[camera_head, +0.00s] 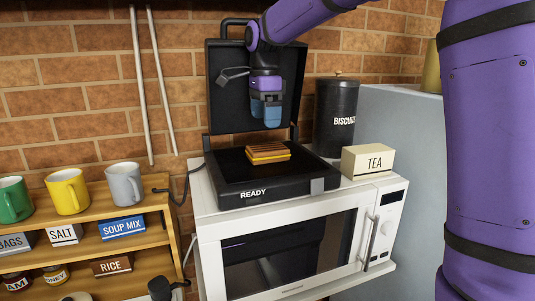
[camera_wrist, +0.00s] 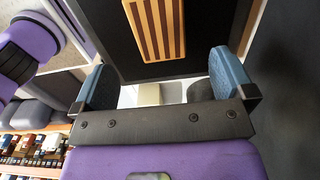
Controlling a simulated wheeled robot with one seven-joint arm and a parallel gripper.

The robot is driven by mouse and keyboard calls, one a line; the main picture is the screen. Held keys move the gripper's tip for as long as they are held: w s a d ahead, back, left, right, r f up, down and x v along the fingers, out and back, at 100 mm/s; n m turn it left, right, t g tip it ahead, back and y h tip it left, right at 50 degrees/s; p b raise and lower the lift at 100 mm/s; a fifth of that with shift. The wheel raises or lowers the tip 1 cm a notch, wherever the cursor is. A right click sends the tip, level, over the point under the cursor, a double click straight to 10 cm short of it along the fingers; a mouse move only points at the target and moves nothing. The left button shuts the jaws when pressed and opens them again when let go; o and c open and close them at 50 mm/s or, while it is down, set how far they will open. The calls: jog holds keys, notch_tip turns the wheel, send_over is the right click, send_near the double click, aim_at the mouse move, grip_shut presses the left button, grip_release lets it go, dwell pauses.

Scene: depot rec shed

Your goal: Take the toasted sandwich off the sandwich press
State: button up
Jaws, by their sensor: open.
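The toasted sandwich (camera_head: 268,152), golden with dark grill stripes, lies on the black lower plate of the open sandwich press (camera_head: 240,176), whose front reads "READY". The press lid stands upright behind it. My gripper (camera_head: 267,120) is above the sandwich, pointing down, with clear space between them. In the wrist view my gripper (camera_wrist: 165,85) shows its two blue fingers wide apart and nothing between them. The striped sandwich (camera_wrist: 155,27) appears at the top of that view, beyond the fingertips.
The press stands on a white microwave (camera_head: 300,245). A box marked TEA (camera_head: 367,162) and a black BISCUITS canister (camera_head: 335,115) are close on the right. A wooden shelf (camera_head: 165,215) with mugs (camera_head: 67,190) is on the left. A brick wall is behind.

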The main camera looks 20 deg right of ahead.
aim_at(267, 147)
notch_tip(267, 147, down, 4)
jog(key=shift+r, duration=0.1)
jog(key=shift+s+d+f, duration=0.1)
jog(key=shift+d+f, duration=0.05)
jog(key=shift+f, duration=1.2)
jog(key=shift+s+d+f, duration=0.1)
jog(key=shift+d+f, duration=0.05)
jog(key=shift+f, duration=1.2)
jog(key=c, duration=0.7)
